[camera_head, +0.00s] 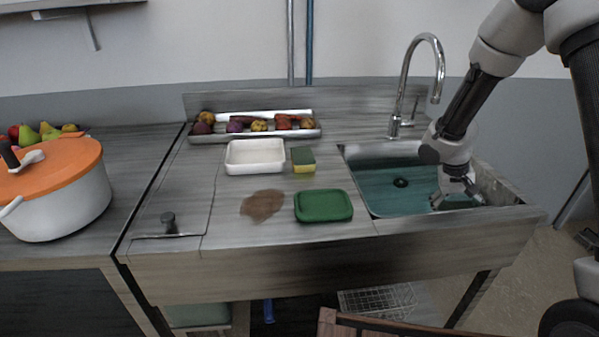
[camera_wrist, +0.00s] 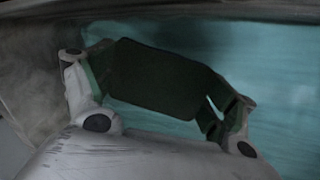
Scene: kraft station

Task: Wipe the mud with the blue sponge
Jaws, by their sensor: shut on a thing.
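A brown mud patch (camera_head: 262,205) lies on the wooden worktop, left of the green dish (camera_head: 323,205). My gripper (camera_head: 456,197) is at the right part of the sink, pointing down. In the wrist view my gripper (camera_wrist: 158,88) is shut on a dark, flat block (camera_wrist: 155,80), spanning between the two fingers. The block looks dark green to black in the shade; I cannot tell whether it is the blue sponge. In the head view the held block is too small to make out. A green and yellow sponge (camera_head: 303,160) sits on the worktop behind the green dish.
The teal sink (camera_head: 385,185) has a tall chrome tap (camera_head: 405,85) behind it. A white tray (camera_head: 256,172) and a long rack of vegetables (camera_head: 205,139) stand at the back. A white pot with an orange lid (camera_head: 60,190) stands far left. Worktop around the mud is mostly clear.

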